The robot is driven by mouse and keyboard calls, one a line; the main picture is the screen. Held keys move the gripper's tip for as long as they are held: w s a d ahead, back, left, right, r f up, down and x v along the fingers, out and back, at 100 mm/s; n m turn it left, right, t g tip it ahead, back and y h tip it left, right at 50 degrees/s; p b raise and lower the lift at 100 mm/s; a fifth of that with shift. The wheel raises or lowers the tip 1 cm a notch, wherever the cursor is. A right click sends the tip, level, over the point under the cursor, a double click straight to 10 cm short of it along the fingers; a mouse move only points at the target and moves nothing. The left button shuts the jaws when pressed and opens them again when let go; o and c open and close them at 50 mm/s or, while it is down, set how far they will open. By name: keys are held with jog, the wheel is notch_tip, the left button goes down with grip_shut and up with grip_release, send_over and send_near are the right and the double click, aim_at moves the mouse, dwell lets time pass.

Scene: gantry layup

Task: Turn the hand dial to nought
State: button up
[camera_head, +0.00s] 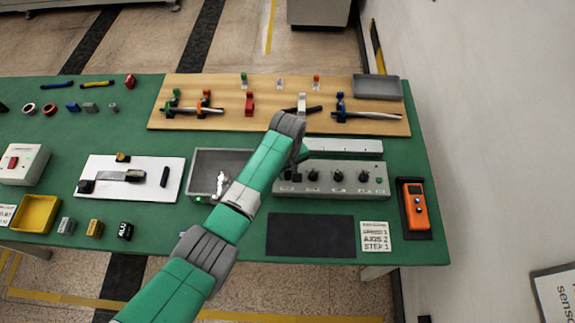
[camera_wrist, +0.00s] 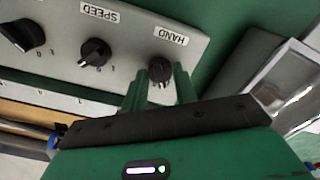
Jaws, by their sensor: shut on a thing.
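The hand dial (camera_wrist: 160,68) is a dark round knob under the label HAND on a light grey control panel (camera_head: 330,190). In the wrist view my gripper (camera_wrist: 161,76) has its two green fingers on either side of this knob, shut on it. The fingers hide parts of the knob and its scale, so I cannot tell where its pointer stands. In the wrist view the speed dial (camera_wrist: 95,52) sits to its left, with another black dial (camera_wrist: 25,35) beyond. In the head view my arm partly covers the panel's left end, where my gripper is.
A grey metal tray (camera_head: 195,160) lies left of the panel. A wooden board (camera_head: 230,115) with clamps and tools is behind it. In front are a dark mat (camera_head: 310,250) and a printed card (camera_head: 374,236). An orange handheld device (camera_head: 418,212) lies at right.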

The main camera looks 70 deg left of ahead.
aim_at(288, 172)
jog(key=m+p, duration=0.2)
jog(key=m, duration=0.3)
jog(key=shift+r+m, duration=0.1)
jog(key=shift+m, duration=0.3)
dwell(0.4)
jog(key=o, duration=1)
notch_tip(288, 172, up, 8)
jog(key=shift+f+p, duration=0.15)
jog(key=shift+p, duration=0.9)
